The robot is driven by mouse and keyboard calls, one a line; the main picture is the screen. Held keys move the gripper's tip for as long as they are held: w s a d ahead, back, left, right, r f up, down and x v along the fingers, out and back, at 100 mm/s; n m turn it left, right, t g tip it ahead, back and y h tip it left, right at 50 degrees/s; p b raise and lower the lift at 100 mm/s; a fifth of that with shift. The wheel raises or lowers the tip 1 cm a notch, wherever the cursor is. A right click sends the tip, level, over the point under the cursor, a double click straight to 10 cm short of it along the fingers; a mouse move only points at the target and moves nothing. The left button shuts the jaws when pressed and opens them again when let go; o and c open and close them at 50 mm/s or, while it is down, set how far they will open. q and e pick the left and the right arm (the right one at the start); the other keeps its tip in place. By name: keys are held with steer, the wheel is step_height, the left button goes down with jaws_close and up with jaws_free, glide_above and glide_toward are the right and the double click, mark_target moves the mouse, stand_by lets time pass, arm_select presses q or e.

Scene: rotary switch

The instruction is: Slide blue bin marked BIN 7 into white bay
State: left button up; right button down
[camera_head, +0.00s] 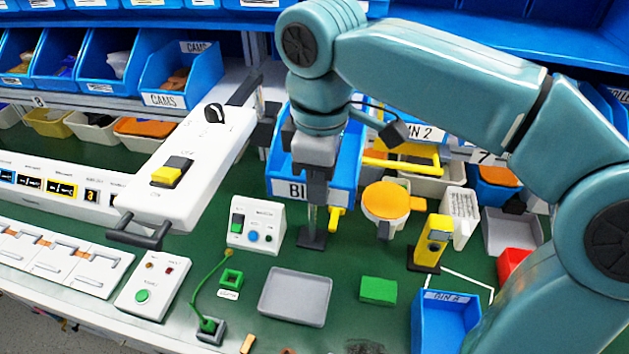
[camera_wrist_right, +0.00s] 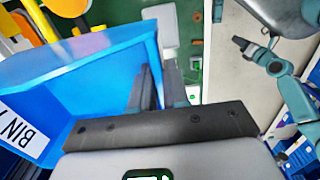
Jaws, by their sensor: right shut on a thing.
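The blue bin (camera_head: 347,165) is held in the middle of the head view, its white label partly hidden by my right gripper (camera_head: 314,225). In the right wrist view the blue bin (camera_wrist_right: 75,75) fills the left side, tilted, its label reading BIN and a cut-off character. My right gripper (camera_wrist_right: 158,80) is shut on the bin's wall. A white outline (camera_head: 462,276) lies on the green mat at right; I cannot tell if it is the bay. A teal arm with a dark end shows at right in the wrist view; its jaws are too small to read.
A blue BIN 8 (camera_head: 446,325) stands front right. A yellow block-like device (camera_head: 432,243), orange-topped cup (camera_head: 386,203) and white basket (camera_head: 459,215) stand right of the gripper. A grey tray (camera_head: 296,297) and green block (camera_head: 378,290) lie in front. A white switch panel (camera_head: 190,150) rises at left.

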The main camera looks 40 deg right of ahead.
steer(key=w+d, duration=0.1)
steer(key=w+d+f, duration=0.1)
steer(key=w, duration=0.1)
steer(key=shift+d, duration=0.25)
steer(key=shift+w+d, duration=0.15)
steer(key=shift+d, duration=0.15)
steer(key=w+d+p, duration=0.1)
steer(key=d, duration=0.1)
steer(key=w+d+p, duration=0.1)
steer(key=w+d, duration=0.1)
steer(key=d, duration=0.1)
steer(key=w+d+p, duration=0.1)
steer(key=w+d, duration=0.1)
steer(key=shift+w+d+p, duration=0.2)
steer(key=shift+d+p, duration=0.05)
steer(key=shift+p, duration=0.05)
steer(key=w+d+f+p, duration=0.1)
steer(key=w+d+p, duration=0.5)
steer(key=d, duration=0.1)
steer(key=shift+w+d+f+p, duration=0.2)
steer(key=shift+f+p, duration=0.05)
steer(key=shift+p, duration=0.05)
steer(key=c, duration=1)
jaws_free()
steer(key=shift+s, duration=0.1)
steer(key=shift+c, duration=0.2)
